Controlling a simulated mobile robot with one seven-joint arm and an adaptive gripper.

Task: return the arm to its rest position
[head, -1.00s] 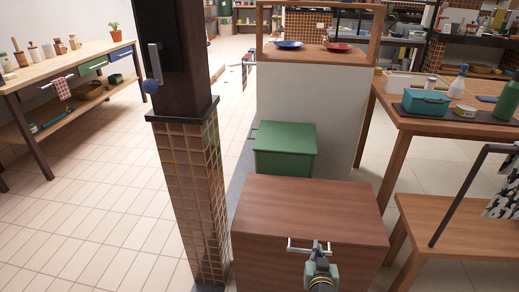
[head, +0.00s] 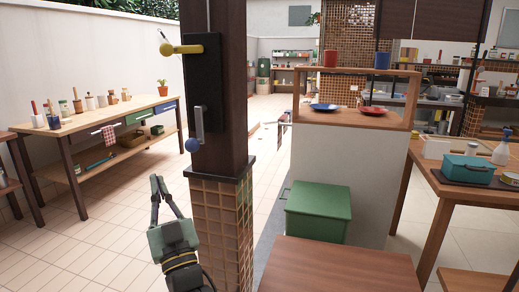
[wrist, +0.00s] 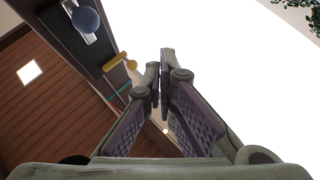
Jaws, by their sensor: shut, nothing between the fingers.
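My gripper (head: 157,186) is at the lower left of centre in the head view, pointing up, in front of the tiled pillar's left side. Its two fingers come together at the tips and hold nothing. In the wrist view my gripper (wrist: 160,75) also shows with its fingertips meeting. No object of the task other than my arm shows.
A dark pillar with a tiled base (head: 222,215) stands close to the right of my gripper. It carries a black panel (head: 204,70) with a yellow lever (head: 181,48) and a blue ball knob (head: 192,145). A brown cabinet (head: 335,268) and green box (head: 318,212) stand right.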

